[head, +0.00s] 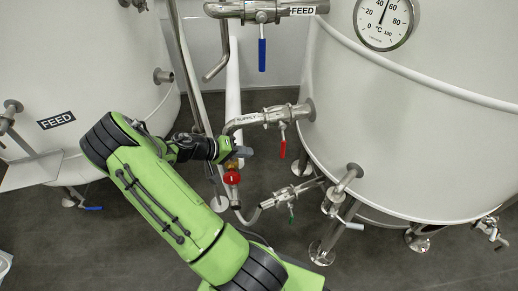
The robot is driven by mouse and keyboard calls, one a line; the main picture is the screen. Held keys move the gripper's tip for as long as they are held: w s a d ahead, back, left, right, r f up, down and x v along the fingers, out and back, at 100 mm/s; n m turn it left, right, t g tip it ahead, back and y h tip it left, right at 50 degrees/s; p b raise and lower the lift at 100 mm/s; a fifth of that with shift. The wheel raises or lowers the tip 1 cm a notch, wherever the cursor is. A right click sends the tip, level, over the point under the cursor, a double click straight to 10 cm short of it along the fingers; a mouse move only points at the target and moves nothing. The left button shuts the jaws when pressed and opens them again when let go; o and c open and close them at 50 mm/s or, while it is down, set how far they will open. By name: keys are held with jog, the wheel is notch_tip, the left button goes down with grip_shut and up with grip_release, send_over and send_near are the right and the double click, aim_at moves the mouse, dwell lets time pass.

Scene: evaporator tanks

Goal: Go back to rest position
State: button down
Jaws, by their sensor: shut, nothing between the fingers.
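My green arm rises from the bottom of the head view and bends near the left tank. My gripper (246,152) points right, in front of the pipes between the two tanks. It is small in this view and looks shut and empty. A round red knob (232,178) shows just below the gripper. I cannot tell whether the gripper touches it. Part of the piping behind the gripper and arm is hidden.
The right tank (420,140) carries a temperature dial (385,20). The left tank (80,60) stands beside my arm. Dark floor (400,270) is open in front.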

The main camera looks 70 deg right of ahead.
jog(key=w+a, duration=0.1)
jog(key=w+a+r, duration=0.1)
jog(key=w+a, duration=0.1)
jog(key=shift+w+a+r+p, duration=0.1)
jog(key=shift+r+p, duration=0.1)
jog(key=shift+p, duration=0.15)
jog(key=w+a+r+n+t+y+p, duration=0.2)
jog(key=a+r+t+y+p, duration=0.15)
jog(key=a+r, duration=0.6)
jog(key=w+a+r+n+t+y+p, duration=0.25)
jog(key=a+r+t, duration=0.25)
jog(key=a+r, duration=0.4)
jog(key=s+a+r+n+t+y+p, duration=0.2)
jog(key=s+a+r+n+t+p, duration=0.3)
jog(key=a+r, duration=0.9)
jog(key=s+n, duration=0.3)
jog(key=s, duration=0.1)
jog(key=shift+s+a+r+p, duration=0.2)
jog(key=shift+a+p, duration=0.1)
jog(key=shift+p, duration=0.05)
